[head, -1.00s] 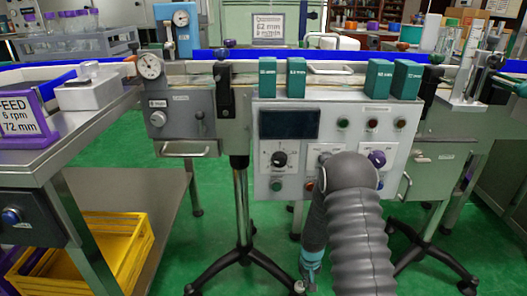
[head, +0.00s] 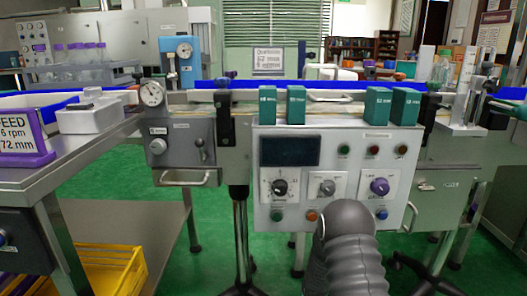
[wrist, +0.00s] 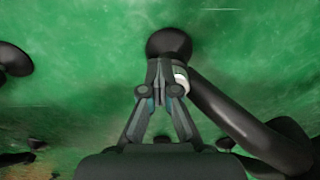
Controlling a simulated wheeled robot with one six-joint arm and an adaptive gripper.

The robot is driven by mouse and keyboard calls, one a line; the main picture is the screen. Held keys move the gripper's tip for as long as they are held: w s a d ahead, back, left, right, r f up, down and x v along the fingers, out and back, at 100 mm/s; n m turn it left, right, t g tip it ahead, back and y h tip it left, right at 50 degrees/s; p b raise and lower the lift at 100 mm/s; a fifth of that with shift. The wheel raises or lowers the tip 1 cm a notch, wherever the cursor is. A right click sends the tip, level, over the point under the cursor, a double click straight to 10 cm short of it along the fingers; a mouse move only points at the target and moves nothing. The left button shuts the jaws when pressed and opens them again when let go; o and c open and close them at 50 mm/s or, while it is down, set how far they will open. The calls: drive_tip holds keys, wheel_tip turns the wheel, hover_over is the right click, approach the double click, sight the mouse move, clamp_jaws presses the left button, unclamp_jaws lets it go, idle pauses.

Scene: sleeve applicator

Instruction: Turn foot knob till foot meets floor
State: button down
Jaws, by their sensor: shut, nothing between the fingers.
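In the wrist view, my gripper (wrist: 160,72) is shut and empty, low over the green floor. Just past its fingertips is a dark round foot (wrist: 169,42). A pale ring-shaped knob (wrist: 182,80) shows just right of the fingers, partly hidden by them. A black stand leg (wrist: 235,115) runs from there to the lower right. I cannot tell whether the fingers touch the knob or whether the foot touches the floor. In the head view, my grey arm hides the gripper and this foot.
The machine's control panel (head: 335,215) stands above my arm. A steel table (head: 95,165) with a yellow crate (head: 115,270) beneath is at left. Another dark round foot (wrist: 14,58) lies at the left of the wrist view. Green floor is open between them.

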drive_tip(key=shift+a+f, duration=0.15)
drive_tip(key=shift+f, duration=0.4)
drive_tip(key=shift+s+a+f+b, duration=0.15)
drive_tip(key=shift+s+a+b, duration=0.05)
drive_tip(key=shift+a+b, duration=0.25)
drive_tip(key=shift+a, duration=0.15)
drive_tip(key=shift+w+a+r+b, duration=0.1)
drive_tip(key=shift+a+r+b, duration=0.15)
drive_tip(key=shift+a+b, duration=0.15)
drive_tip(key=shift+w+a+r, duration=0.1)
drive_tip(key=shift+w+a, duration=0.05)
drive_tip(key=shift+a, duration=0.15)
idle(0.4)
